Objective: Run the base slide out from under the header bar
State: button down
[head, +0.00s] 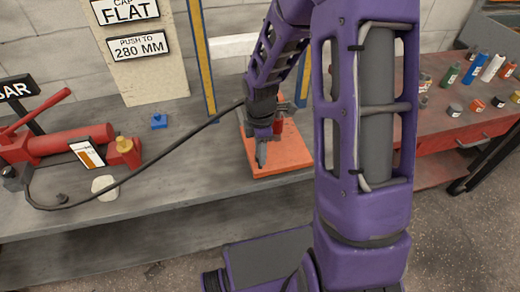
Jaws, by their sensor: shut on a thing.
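An orange plate (287,160), which I take for the base slide, lies on the grey bench beneath my gripper. My gripper (262,162) points down over this plate and is shut on a small part there, seemingly of the slide; the fingers hide most of it. A red and grey part (284,124) shows just behind the gripper. A blue and yellow upright (203,62) stands behind the plate to the left. I cannot make out the header bar; my arm covers much of that area.
A red hand pump (70,143) stands on the bench at left, its black hose (170,147) running to near my gripper. Bottles and jars crowd a red bench (445,135) at right.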

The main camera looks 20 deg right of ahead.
jog(key=c, duration=0.5)
grip_release()
jog(key=shift+r, duration=0.15)
notch_tip(320, 180, up, 17)
jog(key=p, duration=0.3)
jog(key=shift+r, duration=0.15)
